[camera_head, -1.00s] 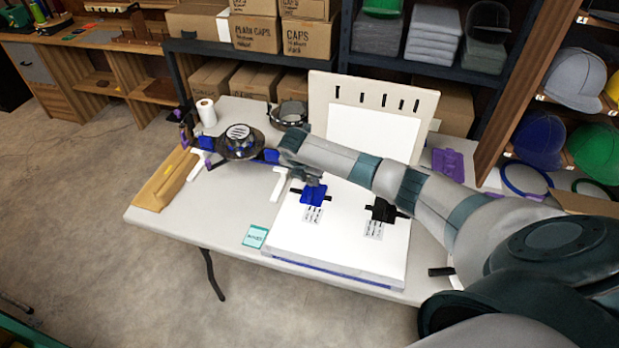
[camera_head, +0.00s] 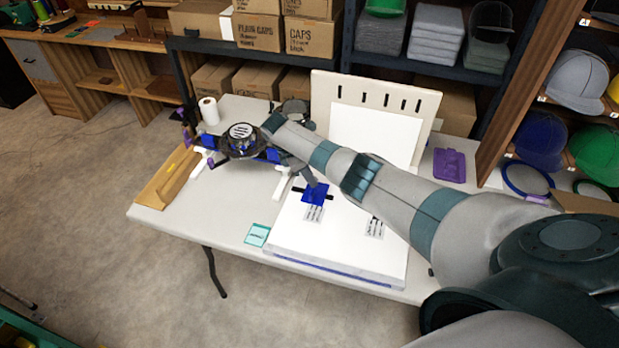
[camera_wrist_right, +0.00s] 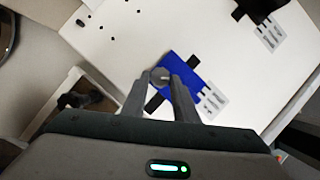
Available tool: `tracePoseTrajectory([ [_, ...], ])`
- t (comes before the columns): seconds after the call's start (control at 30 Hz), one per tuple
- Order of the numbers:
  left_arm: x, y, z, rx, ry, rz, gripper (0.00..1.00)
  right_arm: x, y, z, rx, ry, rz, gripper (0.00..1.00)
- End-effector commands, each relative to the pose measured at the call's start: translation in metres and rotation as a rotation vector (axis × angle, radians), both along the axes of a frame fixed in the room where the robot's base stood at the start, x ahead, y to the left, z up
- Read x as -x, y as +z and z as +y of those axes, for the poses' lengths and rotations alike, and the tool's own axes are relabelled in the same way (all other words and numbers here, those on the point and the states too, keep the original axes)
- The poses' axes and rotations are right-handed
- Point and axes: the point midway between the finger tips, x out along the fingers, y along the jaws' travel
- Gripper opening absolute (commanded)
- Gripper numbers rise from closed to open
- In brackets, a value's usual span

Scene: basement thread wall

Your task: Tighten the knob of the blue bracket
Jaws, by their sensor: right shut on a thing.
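The blue bracket (camera_head: 318,195) lies on the white board (camera_head: 345,250) on the table. It also shows in the right wrist view (camera_wrist_right: 187,72), with its grey round knob (camera_wrist_right: 160,76) between the fingertips. My right gripper (camera_head: 315,183) reaches down to the bracket from above. In the right wrist view the right gripper (camera_wrist_right: 160,84) is shut on the knob. A black bracket (camera_wrist_right: 250,8) sits on the same board and is mostly hidden by my arm in the head view. My left gripper is not in view.
A raised panel with slots (camera_head: 375,105) stands behind the board. A round dark device (camera_head: 240,140) stands left of it, with a paper roll (camera_head: 209,110) behind. A teal card (camera_head: 257,235) lies near the front edge. Shelves of boxes (camera_head: 313,38) stand behind.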

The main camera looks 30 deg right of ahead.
Motion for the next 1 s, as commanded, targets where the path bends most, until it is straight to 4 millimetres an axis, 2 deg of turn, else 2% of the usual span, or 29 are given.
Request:
tracePoseTrajectory([
  [0.5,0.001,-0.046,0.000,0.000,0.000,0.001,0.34,-0.007,-0.003,-0.003,0.001,-0.448,-0.001,0.04],
  [0.53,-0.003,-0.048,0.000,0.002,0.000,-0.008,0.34,-0.007,-0.003,-0.003,0.001,-0.467,-0.002,0.04],
  [0.6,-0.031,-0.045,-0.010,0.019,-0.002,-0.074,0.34,-0.007,-0.002,-0.004,0.000,-0.503,-0.002,0.04],
  [0.7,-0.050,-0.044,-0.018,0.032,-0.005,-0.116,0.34,-0.008,-0.001,-0.004,0.000,-0.542,-0.003,0.04],
  [0.83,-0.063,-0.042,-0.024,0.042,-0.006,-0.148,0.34,-0.007,-0.001,-0.004,0.000,-0.574,-0.003,0.04],
  [1.0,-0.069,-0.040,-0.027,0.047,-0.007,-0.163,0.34,-0.007,0.001,-0.004,0.000,-0.586,-0.002,0.04],
])
